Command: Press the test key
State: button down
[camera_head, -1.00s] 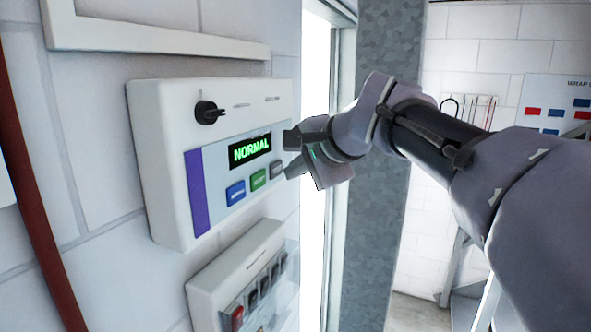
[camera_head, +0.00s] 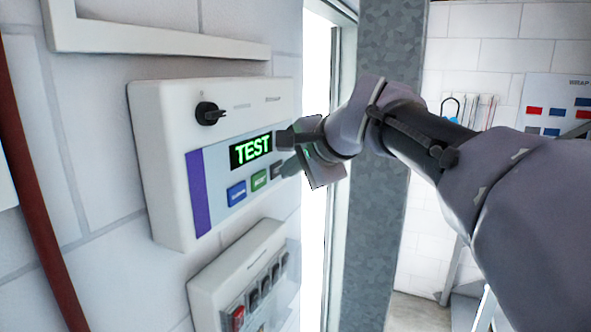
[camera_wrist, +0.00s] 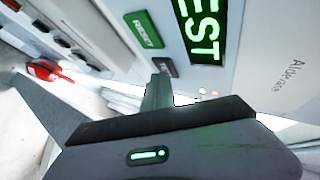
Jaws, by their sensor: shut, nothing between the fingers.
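The white control panel (camera_head: 165,150) is fixed to the wall, and its display (camera_head: 250,152) reads TEST in green. Below the display are a blue key (camera_head: 236,193), a green key (camera_head: 259,181) and a small grey key (camera_head: 276,171), partly hidden by my gripper. My gripper (camera_head: 284,154) is shut and empty at the panel's right side, by the grey key. In the wrist view a finger points at the grey key (camera_wrist: 165,67), beside the green RESET key (camera_wrist: 143,29). I cannot tell whether it touches the key.
A black rotary knob (camera_head: 209,113) sits above the display. A lower box (camera_head: 240,275) with a red switch and several dark ones is below the panel. A red pipe (camera_head: 35,180) runs down the left wall. A grey column (camera_head: 375,220) stands behind my arm.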

jog(key=s+d+b, duration=0.2)
jog(key=d, duration=0.4)
jog(key=shift+s+d, duration=0.2)
jog(key=shift+d, duration=0.15)
